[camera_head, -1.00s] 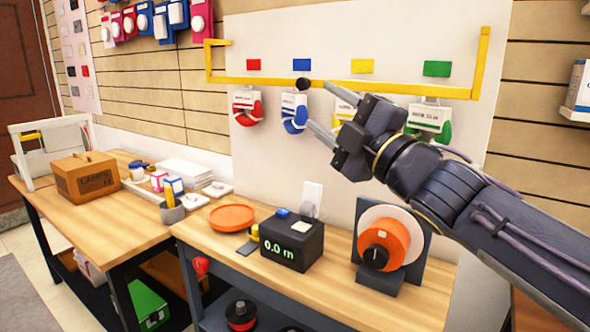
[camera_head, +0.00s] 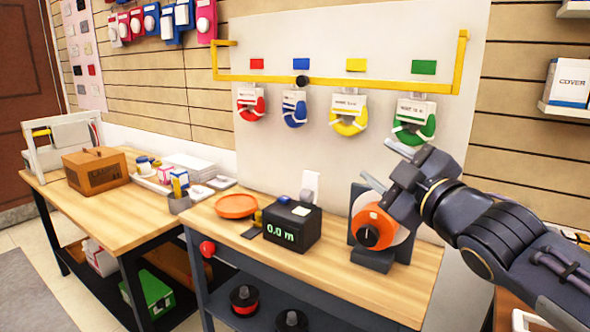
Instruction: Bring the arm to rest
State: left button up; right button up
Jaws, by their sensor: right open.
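My right gripper (camera_head: 382,167) comes in from the right on my dark grey arm (camera_head: 490,230). It is open, with its two light fingers apart and nothing between them. In the picture it lies below the green coil (camera_head: 414,130) and in front of the upper right of the orange and white reel (camera_head: 373,227), hiding part of it. I cannot tell whether it touches the reel's stand. My left gripper is not in view.
A yellow rail (camera_head: 350,84) on the white panel carries red, blue, yellow and green coils. The workbench (camera_head: 330,258) holds a black meter box (camera_head: 292,229) reading 0.0 m and an orange dish (camera_head: 236,206). A brown box (camera_head: 95,172) stands on the left table. Free benchtop lies in front.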

jog(key=s+d+f+m+g+h, duration=0.2)
jog(key=s+d+f+m, duration=0.25)
jog(key=f, duration=0.35)
jog(key=s+d+f+m+g+h, duration=0.3)
jog(key=s+d+f+m, duration=0.15)
jog(key=f, duration=0.35)
jog(key=s+a+f+m+g+y, duration=0.25)
jog(key=s+f+m+g, duration=0.5)
jog(key=s+f, duration=1)
notch_tip(320, 180, up, 13)
jog(key=p, duration=1.3)
jog(key=shift+w+a+r+p, duration=0.15)
jog(key=shift+r+p, duration=0.05)
jog(key=shift+p, duration=0.15)
jog(key=shift+h, duration=0.25)
